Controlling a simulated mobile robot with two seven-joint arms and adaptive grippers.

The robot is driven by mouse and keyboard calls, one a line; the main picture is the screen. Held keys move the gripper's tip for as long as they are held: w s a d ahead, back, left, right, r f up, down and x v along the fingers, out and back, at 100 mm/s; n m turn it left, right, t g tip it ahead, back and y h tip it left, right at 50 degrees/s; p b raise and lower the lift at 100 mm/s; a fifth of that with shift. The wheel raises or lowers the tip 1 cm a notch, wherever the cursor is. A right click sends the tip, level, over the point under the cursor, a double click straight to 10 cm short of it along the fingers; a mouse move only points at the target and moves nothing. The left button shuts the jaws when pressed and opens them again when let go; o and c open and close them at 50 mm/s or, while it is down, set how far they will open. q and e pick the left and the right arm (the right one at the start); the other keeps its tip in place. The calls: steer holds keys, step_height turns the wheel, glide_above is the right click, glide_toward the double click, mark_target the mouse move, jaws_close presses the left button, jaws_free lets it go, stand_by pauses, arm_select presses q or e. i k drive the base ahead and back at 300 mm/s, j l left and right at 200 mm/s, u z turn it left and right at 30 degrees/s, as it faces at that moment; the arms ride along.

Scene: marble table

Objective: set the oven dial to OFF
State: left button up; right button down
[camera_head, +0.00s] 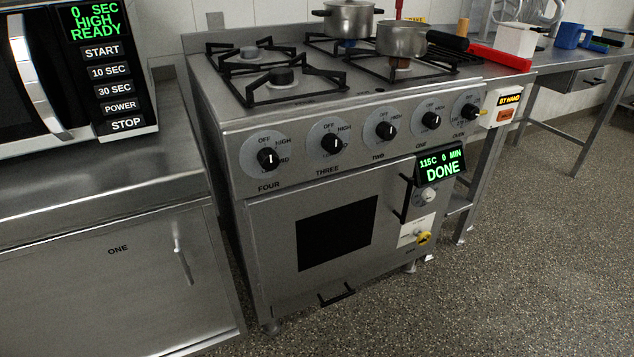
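The oven dial (471,111) is the rightmost of the row of black knobs on the stove's slanted front panel, with the label OVEN below it. It is small in view, and I cannot tell for sure which mark it points at. The oven (382,229) below has a shut door with a dark window. Its green display (441,166) reads 115C, 0 MIN and DONE. Neither of my grippers is in view, and nothing touches the oven dial.
Burner dials FOUR (268,158), THREE (331,142), TWO (386,130) and ONE (431,120) sit left of the oven dial. Two metal pots (402,38) stand on the stove top. A microwave (60,75) is at left. The speckled floor (530,260) in front is clear.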

mark_target(470, 112)
steer(key=l+z, duration=0.2)
steer(key=l, duration=0.15)
steer(key=i+l+z, duration=0.15)
steer(key=l, duration=0.15)
steer(key=i+l+z, duration=0.2)
steer(key=l+z, duration=0.15)
steer(key=l, duration=0.3)
steer(key=i+j, duration=0.05)
